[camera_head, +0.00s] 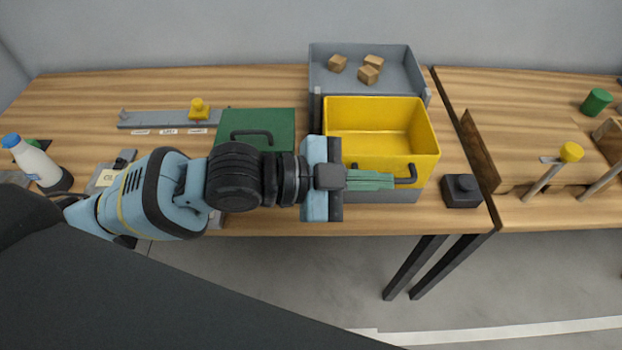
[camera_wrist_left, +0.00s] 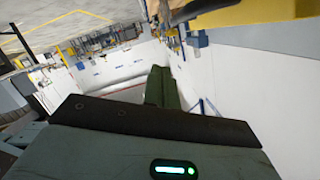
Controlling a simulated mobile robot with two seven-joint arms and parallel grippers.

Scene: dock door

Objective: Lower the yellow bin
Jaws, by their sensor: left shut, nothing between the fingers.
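The yellow bin (camera_head: 428,151) is open-topped and looks empty. It sits in a grey housing (camera_head: 385,197) at the front of the table, and a dark handle (camera_head: 407,176) shows on its front face. My left gripper (camera_head: 390,181) reaches in from the left across the bin's front. Its green fingers are shut and empty, with their tips close to the handle; I cannot tell whether they touch it. The fingers also show closed in the left wrist view (camera_wrist_left: 160,86). My right gripper is in neither view.
A grey tray (camera_head: 318,75) with wooden cubes stands behind the bin. A green box (camera_head: 275,120) with a handle is to the left, beyond my arm. A rail with a yellow knob (camera_head: 199,109) lies farther left. A black block (camera_head: 461,190) stands right of the bin.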

